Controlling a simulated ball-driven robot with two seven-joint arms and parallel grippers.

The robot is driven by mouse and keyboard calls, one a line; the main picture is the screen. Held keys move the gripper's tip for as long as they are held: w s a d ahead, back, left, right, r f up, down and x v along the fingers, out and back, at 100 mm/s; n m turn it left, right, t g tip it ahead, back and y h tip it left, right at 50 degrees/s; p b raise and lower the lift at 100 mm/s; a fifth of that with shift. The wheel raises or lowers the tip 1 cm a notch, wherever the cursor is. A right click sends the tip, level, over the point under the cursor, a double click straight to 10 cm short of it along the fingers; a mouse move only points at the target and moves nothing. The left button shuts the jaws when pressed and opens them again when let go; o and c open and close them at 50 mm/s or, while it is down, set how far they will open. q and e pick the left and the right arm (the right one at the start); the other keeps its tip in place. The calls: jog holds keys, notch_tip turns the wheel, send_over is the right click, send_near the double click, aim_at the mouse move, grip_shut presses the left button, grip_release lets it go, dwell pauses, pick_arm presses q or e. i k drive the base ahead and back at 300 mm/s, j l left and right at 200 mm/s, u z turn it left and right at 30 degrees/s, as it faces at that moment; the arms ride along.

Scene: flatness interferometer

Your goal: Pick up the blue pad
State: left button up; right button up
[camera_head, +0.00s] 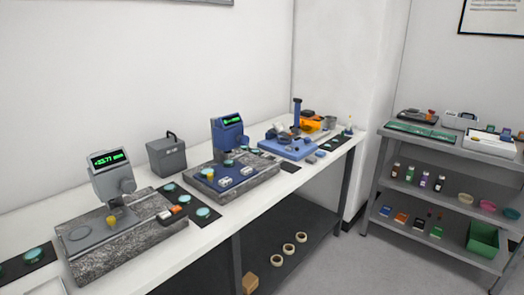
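A small flat blue item (385,211), which looks like the blue pad, lies on the lowest shelf of the grey shelf unit (372,222) at the right. It is at the left end of a row. An orange flat item (401,217), a dark one (419,221) and a green one (436,232) lie to its right. Nothing covers the blue item from this view. Neither of my grippers shows in the head view.
Bottles (423,178) and bowls (487,206) stand on the middle shelf above. A green bin (483,240) sits at the lowest shelf's right. A white bench (190,240) with instruments runs along the left wall. The grey floor (350,265) between them is clear.

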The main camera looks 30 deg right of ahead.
aim_at(319, 153)
jog(key=i+l+u, duration=0.1)
jog(key=l+u, duration=0.35)
jog(key=l, duration=0.25)
jog(key=l+u, duration=0.5)
jog(key=l, duration=0.25)
jog(key=k+l+u, duration=0.1)
jog(key=l+u, duration=0.35)
jog(key=l, duration=0.25)
